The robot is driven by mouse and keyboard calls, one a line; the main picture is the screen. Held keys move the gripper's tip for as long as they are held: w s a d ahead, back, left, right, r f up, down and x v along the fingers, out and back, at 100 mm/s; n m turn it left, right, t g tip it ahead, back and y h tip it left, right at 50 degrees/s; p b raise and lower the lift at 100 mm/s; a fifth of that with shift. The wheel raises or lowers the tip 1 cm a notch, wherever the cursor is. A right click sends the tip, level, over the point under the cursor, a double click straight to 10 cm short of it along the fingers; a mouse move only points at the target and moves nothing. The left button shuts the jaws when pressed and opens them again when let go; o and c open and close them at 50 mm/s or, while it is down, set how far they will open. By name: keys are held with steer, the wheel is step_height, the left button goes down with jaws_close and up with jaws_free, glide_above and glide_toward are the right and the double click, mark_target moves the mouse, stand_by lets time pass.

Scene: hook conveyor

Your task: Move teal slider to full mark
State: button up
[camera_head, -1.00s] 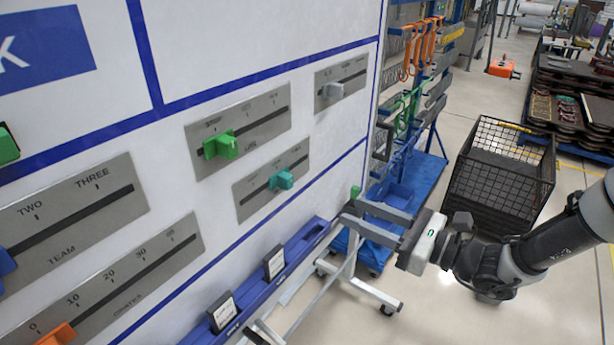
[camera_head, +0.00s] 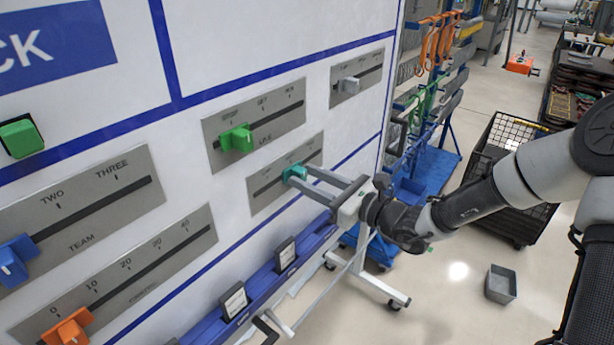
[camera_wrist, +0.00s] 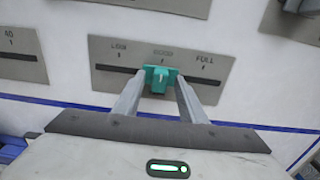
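The teal slider (camera_wrist: 160,77) sits in the dark slot of a grey plate (camera_wrist: 105,52) on the white board, below the middle mark. The wrist view shows three marks: one at the left that seems to read LOW, a middle one that seems to read GOOD, and FULL (camera_wrist: 205,60) at the right. My gripper (camera_wrist: 160,84) is open, with one finger on each side of the slider. Whether the fingers touch it, I cannot tell. In the head view the teal slider (camera_head: 295,172) is partly hidden by my gripper (camera_head: 299,176).
A green slider (camera_head: 236,138) is on the plate above, and a grey slider (camera_head: 348,85) is farther right. Blue (camera_head: 14,262) and orange (camera_head: 68,328) sliders are at the left. A blue ledge (camera_head: 262,285) runs below. A black mesh cart (camera_head: 515,222) stands behind my arm.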

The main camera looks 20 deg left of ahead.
steer(key=shift+w+a, duration=0.15)
steer(key=shift+a, duration=0.25)
steer(key=shift+c, duration=0.5)
jaws_close()
steer(key=shift+w+d+r, duration=0.1)
steer(key=shift+w+d, duration=0.45)
steer(key=shift+w, duration=0.65)
steer(key=shift+w+d+f, duration=0.1)
steer(key=shift+w+d, duration=0.4)
steer(key=shift+w, duration=0.75)
steer(key=shift+w+d+r, duration=0.1)
steer(key=shift+w+d, duration=0.45)
steer(key=shift+w, duration=0.65)
steer(key=shift+o, duration=0.5)
jaws_free()
steer(key=shift+w, duration=0.15)
steer(key=b+v, duration=0.1)
steer(key=v, duration=1.6)
steer(key=shift+s+d, duration=0.2)
steer(key=shift+s, duration=0.05)
